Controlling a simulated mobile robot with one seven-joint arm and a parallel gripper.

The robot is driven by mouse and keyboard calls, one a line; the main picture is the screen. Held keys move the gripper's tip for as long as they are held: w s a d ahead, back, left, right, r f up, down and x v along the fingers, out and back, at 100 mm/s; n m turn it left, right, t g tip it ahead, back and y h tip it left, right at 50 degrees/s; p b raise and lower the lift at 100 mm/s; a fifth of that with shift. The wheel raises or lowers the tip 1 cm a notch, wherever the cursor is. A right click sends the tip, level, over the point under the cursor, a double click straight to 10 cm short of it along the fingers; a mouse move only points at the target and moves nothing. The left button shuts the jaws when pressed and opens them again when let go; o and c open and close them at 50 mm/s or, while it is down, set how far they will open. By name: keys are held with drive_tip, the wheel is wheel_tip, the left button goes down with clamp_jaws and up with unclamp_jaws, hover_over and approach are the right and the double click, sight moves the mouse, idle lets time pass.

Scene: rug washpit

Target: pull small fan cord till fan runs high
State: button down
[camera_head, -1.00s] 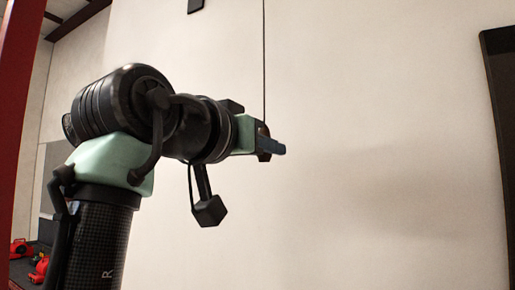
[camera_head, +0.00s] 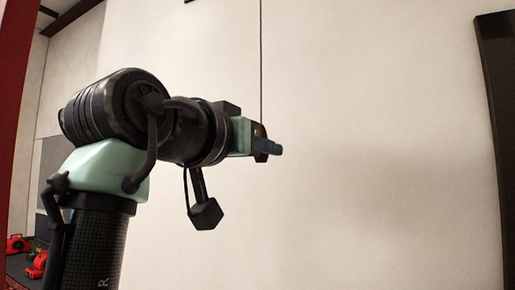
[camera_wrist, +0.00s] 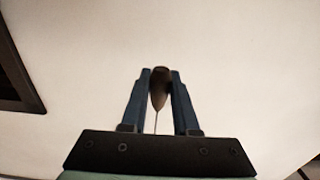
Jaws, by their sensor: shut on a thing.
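A thin dark cord (camera_head: 261,60) hangs straight down from the top edge of the head view to my gripper (camera_head: 272,147). My gripper's blue fingers are shut on the brown pull at the cord's end. In the wrist view the brown pull (camera_wrist: 159,88) sits between the two fingers of my gripper (camera_wrist: 160,80), with the thin cord line at its narrow end. The fan itself is out of view, so its speed cannot be seen.
A pale wall (camera_head: 380,140) fills most of the view behind the cord. A dark upright panel (camera_head: 500,100) stands at the right edge. Red objects (camera_head: 36,264) lie low at the left. The space around my gripper looks clear.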

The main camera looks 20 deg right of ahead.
drive_tip(key=shift+r+p, duration=0.95)
drive_tip(key=shift+r, duration=0.45)
drive_tip(key=c, duration=0.6)
unclamp_jaws()
drive_tip(key=shift+c, duration=0.2)
drive_tip(key=shift+a, duration=0.1)
drive_tip(key=b+v, duration=0.3)
drive_tip(key=v, duration=0.9)
